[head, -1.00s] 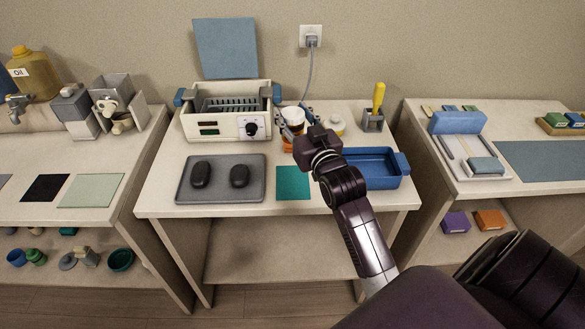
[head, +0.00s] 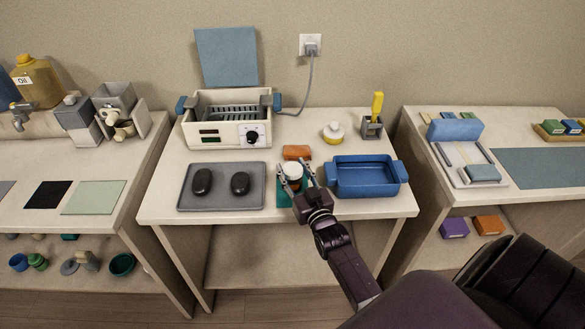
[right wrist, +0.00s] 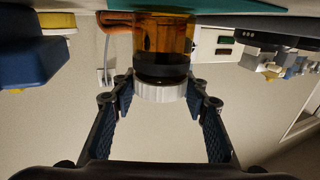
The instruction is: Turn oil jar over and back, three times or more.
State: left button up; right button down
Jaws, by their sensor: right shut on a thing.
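The oil jar (head: 291,173) is amber with a white lid and a dark band. It is upright over the teal mat (head: 284,198), lid up; whether its base touches the mat is unclear. My right gripper (head: 305,178) is shut on the jar, with a finger on either side. The right wrist view is upside down: the jar (right wrist: 163,45) hangs from the top of that picture, between the fingers (right wrist: 163,98) near its lid. My left gripper is not in view.
A grey tray (head: 221,204) with two dark stones lies left of the mat, and a blue bin (head: 366,191) stands close on the right.

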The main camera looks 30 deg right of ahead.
dwell(0.3)
jog(key=c, duration=1.1)
grip_release()
jog(key=shift+f, duration=0.15)
jog(key=shift+c, duration=0.2)
jog(key=shift+f+b, duration=0.1)
jog(key=shift+b, duration=0.25)
jog(key=b+v, duration=0.1)
jog(key=v, duration=0.3)
jog(key=b+v, duration=0.1)
jog(key=v, duration=0.2)
jog(key=shift+f+b, duration=0.3)
jog(key=shift+f, duration=0.05)
jog(key=shift+s+a, duration=0.1)
jog(key=shift+s, duration=0.4)
